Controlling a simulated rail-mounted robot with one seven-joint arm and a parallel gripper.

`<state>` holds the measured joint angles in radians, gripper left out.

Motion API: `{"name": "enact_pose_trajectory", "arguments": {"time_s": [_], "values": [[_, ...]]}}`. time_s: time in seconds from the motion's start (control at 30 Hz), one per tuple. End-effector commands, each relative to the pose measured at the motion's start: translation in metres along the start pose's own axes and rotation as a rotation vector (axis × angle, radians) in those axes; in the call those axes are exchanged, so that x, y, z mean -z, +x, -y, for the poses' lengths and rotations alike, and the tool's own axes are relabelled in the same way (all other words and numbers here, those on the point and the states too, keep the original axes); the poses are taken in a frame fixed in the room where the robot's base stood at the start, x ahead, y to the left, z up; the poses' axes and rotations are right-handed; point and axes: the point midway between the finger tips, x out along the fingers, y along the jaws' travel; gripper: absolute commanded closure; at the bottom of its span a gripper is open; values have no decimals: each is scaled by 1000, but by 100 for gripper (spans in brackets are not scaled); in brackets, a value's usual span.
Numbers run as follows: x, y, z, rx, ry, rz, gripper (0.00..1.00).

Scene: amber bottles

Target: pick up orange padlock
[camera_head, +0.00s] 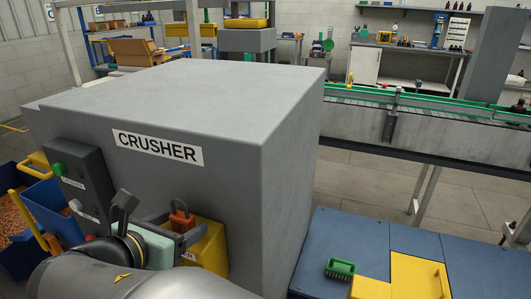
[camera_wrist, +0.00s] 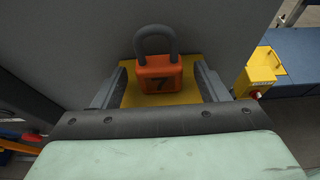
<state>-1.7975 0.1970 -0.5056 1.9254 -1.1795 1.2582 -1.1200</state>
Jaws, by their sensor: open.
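The orange padlock (camera_head: 181,220) with a grey shackle stands upright on top of a yellow box (camera_head: 208,248) at the front of the crusher. In the wrist view the padlock (camera_wrist: 158,76) shows a dark "7" on its face, shackle up, with the yellow surface around its base. My gripper (camera_head: 176,229) is open right at it. In the wrist view my gripper (camera_wrist: 162,70) has one finger on each side of the padlock, with a visible gap on both sides. How deep the padlock sits between the fingers is hard to tell.
The grey crusher (camera_head: 220,95) rises right behind the padlock. Its control box (camera_head: 78,185) stands to the left, near blue bins (camera_head: 45,205). A blue bench (camera_head: 340,240) with a green brush (camera_head: 340,268) and a yellow holder (camera_head: 410,275) is at the right.

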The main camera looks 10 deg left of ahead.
Motion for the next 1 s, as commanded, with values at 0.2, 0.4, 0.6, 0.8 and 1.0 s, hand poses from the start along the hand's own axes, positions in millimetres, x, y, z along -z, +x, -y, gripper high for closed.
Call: {"name": "enact_pose_trajectory", "arguments": {"time_s": [0.2, 0.4, 0.6, 0.8, 1.0], "values": [[0, 15, 0, -1, -1, 0, 33], [0, 15, 0, -1, 0, 0, 41], [0, 15, 0, -1, 0, 0, 84], [-1, 14, 0, -1, 0, 0, 83], [-8, 12, 0, 0, 4, 0, 83]]}}
